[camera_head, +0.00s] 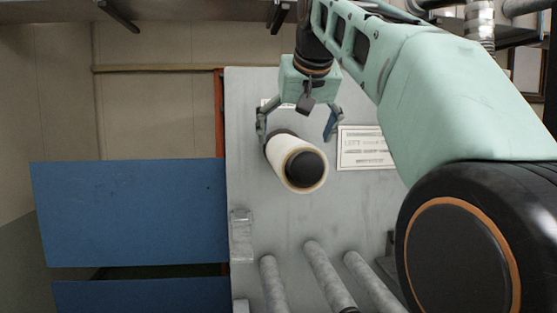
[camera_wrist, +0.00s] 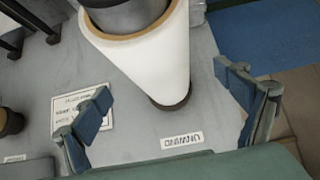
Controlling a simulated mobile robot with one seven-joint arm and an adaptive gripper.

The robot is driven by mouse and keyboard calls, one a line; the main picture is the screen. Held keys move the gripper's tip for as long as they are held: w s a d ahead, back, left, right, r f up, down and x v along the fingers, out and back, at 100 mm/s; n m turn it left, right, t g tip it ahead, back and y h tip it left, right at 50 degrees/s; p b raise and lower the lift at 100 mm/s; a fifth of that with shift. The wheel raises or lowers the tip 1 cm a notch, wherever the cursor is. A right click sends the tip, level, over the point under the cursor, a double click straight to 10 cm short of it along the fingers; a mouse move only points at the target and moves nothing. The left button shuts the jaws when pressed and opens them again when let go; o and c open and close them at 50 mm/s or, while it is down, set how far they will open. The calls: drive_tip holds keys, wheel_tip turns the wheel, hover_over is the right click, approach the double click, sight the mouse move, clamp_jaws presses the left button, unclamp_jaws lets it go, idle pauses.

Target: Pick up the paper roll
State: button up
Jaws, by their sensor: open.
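The paper roll (camera_head: 297,164) is a white cylinder on a black core, sticking out from a grey panel in the head view. In the wrist view the paper roll (camera_wrist: 150,55) shows its white side, a tan edge and the dark core. My gripper (camera_head: 297,135) is open, its two fingers spread wide. In the head view the left finger is close beside the roll's rear end and the right finger is apart from it. In the wrist view my gripper (camera_wrist: 167,87) has a finger on each side of the roll. Contact cannot be made out.
The grey panel (camera_head: 255,100) carries a white printed label (camera_head: 366,147) right of the roll. Several grey rollers (camera_head: 322,268) stick out below it. Blue panels (camera_head: 130,212) stand at the left. A second dark core (camera_wrist: 10,122) shows at the wrist view's left edge.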

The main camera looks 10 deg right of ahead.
drive_tip(key=x, duration=0.7)
drive_tip(key=shift+w+d, duration=0.15)
drive_tip(key=shift+w, duration=0.4)
drive_tip(key=shift+c, duration=0.2)
drive_tip(key=c, duration=1.8)
drive_tip(key=shift+r+p, duration=0.1)
drive_tip(key=shift+p, duration=0.2)
drive_tip(key=shift+c, duration=0.4)
drive_tip(key=shift+r, duration=0.15)
